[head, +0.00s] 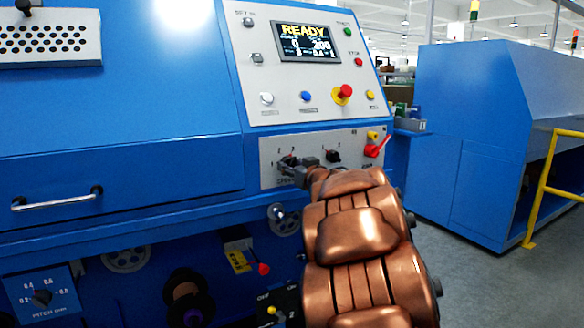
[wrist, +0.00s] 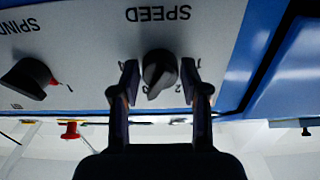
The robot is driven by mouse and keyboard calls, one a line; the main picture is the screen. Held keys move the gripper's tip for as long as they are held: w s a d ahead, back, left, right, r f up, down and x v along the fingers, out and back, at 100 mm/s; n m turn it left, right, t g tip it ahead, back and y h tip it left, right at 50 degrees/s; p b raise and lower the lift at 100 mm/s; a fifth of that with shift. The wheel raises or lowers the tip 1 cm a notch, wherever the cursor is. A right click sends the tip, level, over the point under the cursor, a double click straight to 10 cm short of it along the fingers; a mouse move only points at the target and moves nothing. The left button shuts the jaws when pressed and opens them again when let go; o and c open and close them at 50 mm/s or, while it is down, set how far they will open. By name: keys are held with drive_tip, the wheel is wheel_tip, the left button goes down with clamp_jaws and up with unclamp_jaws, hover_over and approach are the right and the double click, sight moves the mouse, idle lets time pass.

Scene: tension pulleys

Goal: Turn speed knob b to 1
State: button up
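In the wrist view, which is upside down, a dark round knob (wrist: 160,70) sits under the printed word SPEED on a light grey panel. Small number marks stand around it, partly covered by my fingers; its narrow end points down and slightly left in that view. No letter b is readable. My gripper (wrist: 159,78) is open, one finger on each side of the knob, with a small gap on both sides. In the head view my gripper (head: 290,167) is at the left part of the lower control panel (head: 270,150) and mostly hides this knob.
A second black knob (head: 333,156) is just right of my gripper, marked SPIND in the wrist view (wrist: 30,78). A red lever (head: 376,149) and a yellow part are farther right. A screen (head: 306,43) reading READY and several buttons are above.

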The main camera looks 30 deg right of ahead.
drive_tip(key=c, duration=0.7)
drive_tip(key=shift+o, duration=0.2)
drive_tip(key=shift+n, duration=0.3)
drive_tip(key=n+p, duration=0.2)
drive_tip(key=n, duration=0.2)
drive_tip(key=shift+d, duration=0.1)
drive_tip(key=shift+r+n+b, duration=0.15)
drive_tip(key=shift+n+b, duration=1.45)
drive_tip(key=shift+n, duration=8.1)
